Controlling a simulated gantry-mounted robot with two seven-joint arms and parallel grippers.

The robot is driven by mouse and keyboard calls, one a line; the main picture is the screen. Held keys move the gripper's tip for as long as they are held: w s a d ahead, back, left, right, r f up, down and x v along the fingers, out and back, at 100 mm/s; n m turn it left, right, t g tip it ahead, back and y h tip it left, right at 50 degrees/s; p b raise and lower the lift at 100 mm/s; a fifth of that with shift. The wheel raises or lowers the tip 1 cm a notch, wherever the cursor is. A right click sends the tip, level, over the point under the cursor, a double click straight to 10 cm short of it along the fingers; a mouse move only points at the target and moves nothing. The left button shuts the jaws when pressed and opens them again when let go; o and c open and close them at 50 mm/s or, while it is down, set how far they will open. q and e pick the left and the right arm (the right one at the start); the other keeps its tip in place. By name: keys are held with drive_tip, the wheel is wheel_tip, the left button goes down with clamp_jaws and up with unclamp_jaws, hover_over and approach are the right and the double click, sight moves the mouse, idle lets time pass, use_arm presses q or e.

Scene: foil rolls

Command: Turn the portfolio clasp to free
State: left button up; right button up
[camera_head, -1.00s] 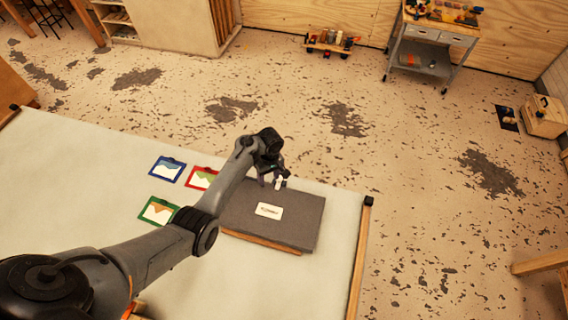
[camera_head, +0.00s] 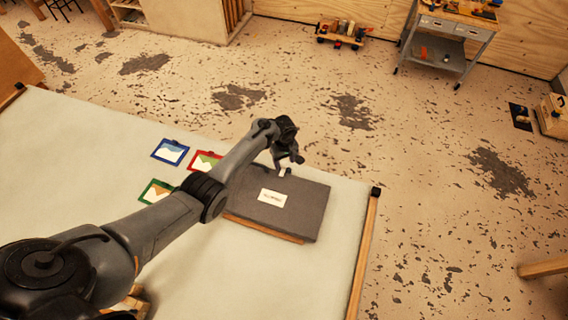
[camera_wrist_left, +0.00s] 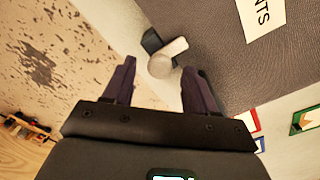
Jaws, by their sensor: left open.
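The dark grey portfolio (camera_head: 305,208) lies flat on the table, with a white label (camera_head: 272,198) on its cover. Its small white clasp (camera_head: 285,171) is at the far edge. In the left wrist view the clasp (camera_wrist_left: 166,58) has a round end and a short bar, beside a dark block on the edge of the portfolio (camera_wrist_left: 225,60). My left gripper (camera_head: 291,160) is at the clasp; in the wrist view its open fingers (camera_wrist_left: 158,70) stand on either side of the clasp, with gaps visible. My right gripper is not in view.
Blue (camera_head: 170,152), red (camera_head: 206,161) and green (camera_head: 157,191) framed pictures lie left of the portfolio. The pale table (camera_head: 85,150) has free room at the left. A dark-capped wooden rail (camera_head: 365,240) runs along its right edge.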

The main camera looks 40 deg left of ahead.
use_arm(q)
drive_tip(key=shift+f, duration=0.55)
drive_tip(key=shift+c, duration=0.5)
drive_tip(key=c, duration=1)
drive_tip(key=shift+o, duration=0.2)
